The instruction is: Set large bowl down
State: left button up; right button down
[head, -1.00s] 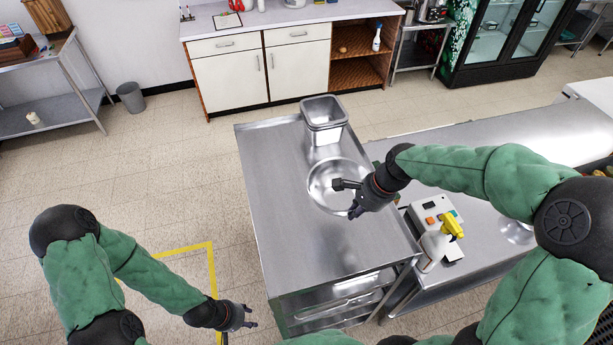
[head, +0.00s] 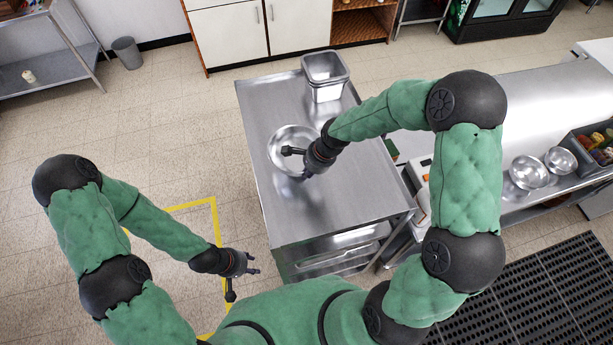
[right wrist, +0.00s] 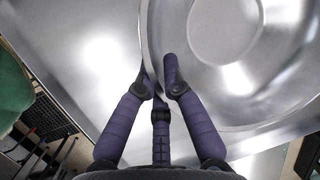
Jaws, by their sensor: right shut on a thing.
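The large bowl (head: 283,139) is shiny steel and appears upright over the steel table (head: 330,210), left of the table's middle. My right gripper (head: 293,163) is shut on its near right rim. The right wrist view shows the bowl (right wrist: 225,35) filling the upper right, with the fingers (right wrist: 160,85) on either side of its rim. I cannot tell whether the bowl's base touches the table. My left gripper (head: 243,278) is open and empty, left of the table's front end and away from the bowl.
Stacked steel containers (head: 326,78) stand at the table's back right, behind the bowl. The table's front half is clear. Two smaller bowls (head: 528,172) and a produce crate (head: 595,150) are on the counter to the right. A black floor mat (head: 540,300) lies at lower right.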

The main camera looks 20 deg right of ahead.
jog(key=shift+a+f, duration=0.25)
notch_tip(320, 180, down, 2)
jog(key=shift+f, duration=0.15)
jog(key=shift+w+f, duration=0.15)
jog(key=shift+f, duration=0.25)
jog(key=c, duration=1.4)
grip_release()
jog(key=shift+f, duration=0.1)
jog(key=shift+o, duration=0.2)
